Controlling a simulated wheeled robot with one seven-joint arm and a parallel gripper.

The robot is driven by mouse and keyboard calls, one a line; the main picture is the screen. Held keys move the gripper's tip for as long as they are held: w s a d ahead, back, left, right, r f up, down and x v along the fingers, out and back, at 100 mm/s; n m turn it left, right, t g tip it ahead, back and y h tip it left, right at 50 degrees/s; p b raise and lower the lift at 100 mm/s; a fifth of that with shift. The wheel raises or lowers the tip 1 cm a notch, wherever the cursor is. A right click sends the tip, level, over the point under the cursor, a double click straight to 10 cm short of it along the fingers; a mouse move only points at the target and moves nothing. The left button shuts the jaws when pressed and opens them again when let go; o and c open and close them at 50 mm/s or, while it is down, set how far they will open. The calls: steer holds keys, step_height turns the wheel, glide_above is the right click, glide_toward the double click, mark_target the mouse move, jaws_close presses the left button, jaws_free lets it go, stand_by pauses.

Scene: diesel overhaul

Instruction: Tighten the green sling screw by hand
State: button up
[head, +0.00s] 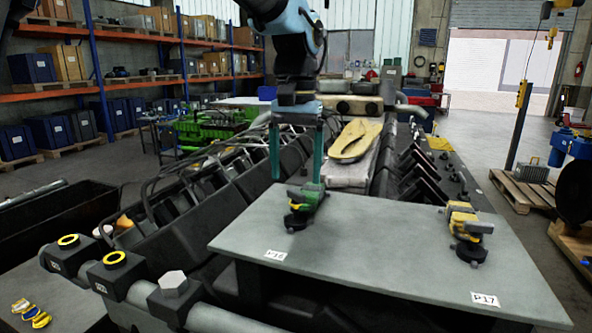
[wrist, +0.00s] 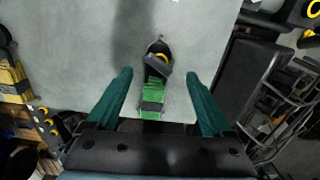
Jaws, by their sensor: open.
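The green sling screw (head: 309,197) sits on the grey plate (head: 380,245) near its far left edge, by the P16 label. It has a green body and a dark, round lower part. In the wrist view its green part (wrist: 153,98) lies between my fingers in the picture, and its dark end with a yellow ring lies just past the fingertips. My gripper (head: 297,181) is open and empty, pointing down with teal fingers. Its tips appear close above or behind the green screw; I cannot tell the exact gap. No contact shows.
A similar yellow screw piece (head: 465,228) stands at the plate's right, by the P17 label (head: 485,299). The plate between them is clear. Dark engine blocks and cables lie left of the plate. A yellow sling bundle (head: 355,141) lies behind it.

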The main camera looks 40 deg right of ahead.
mark_target(296, 192)
steer(key=m, duration=0.6)
steer(key=shift+f, duration=0.3)
steer(key=m, duration=0.6)
steer(key=shift+f+m, duration=0.15)
steer(key=shift+m, duration=0.15)
steer(key=m, duration=1.1)
steer(key=shift+m, duration=0.4)
steer(key=n, duration=1.3)
steer(key=shift+n, duration=0.3)
steer(key=n, duration=0.4)
steer(key=n+b, duration=0.1)
steer(key=n, duration=0.2)
steer(key=shift+f+b, duration=0.2)
steer(key=shift+b, duration=0.1)
steer(key=n+b, duration=0.2)
steer(key=n, duration=0.4)
steer(key=shift+r+n+p, duration=0.3)
steer(key=shift+n+p, duration=0.2)
steer(key=shift+n, duration=0.3)
steer(key=n+p, duration=0.1)
steer(key=n, duration=0.6)
steer(key=shift+p, duration=0.3)
step_height(296, 192, down, 5)
steer(key=b, duration=0.3)
steer(key=shift+f, duration=0.15)
